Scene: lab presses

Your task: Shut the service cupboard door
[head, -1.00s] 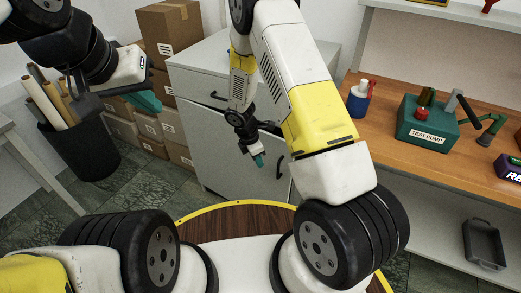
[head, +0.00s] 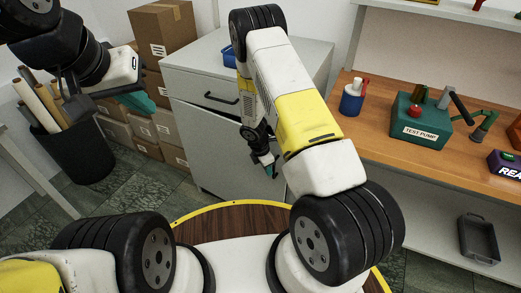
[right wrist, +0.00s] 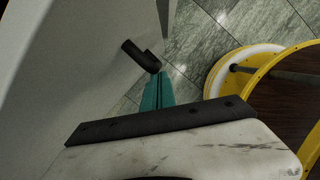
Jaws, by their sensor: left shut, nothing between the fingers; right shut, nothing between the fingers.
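The grey service cupboard (head: 310,62) stands beyond my right arm, with a drawer above and a door (head: 215,145) below. The door looks near its frame, but I cannot tell whether it is fully closed. My right gripper (head: 268,171) is shut and empty in front of the door's right part, hiding its handle in the head view. In the right wrist view, the teal fingertips (right wrist: 157,88) are close beside the black door handle (right wrist: 140,55); contact is unclear. My left gripper (head: 140,102) is shut and empty, held at the left, away from the cupboard.
A wooden bench (head: 370,128) with a test pump (head: 420,122) stands right of the cupboard. Stacked boxes (head: 165,30) and a black bin of rolls (head: 80,155) are on the left. A blue container (head: 229,55) sits on the cupboard. Floor is clear before it.

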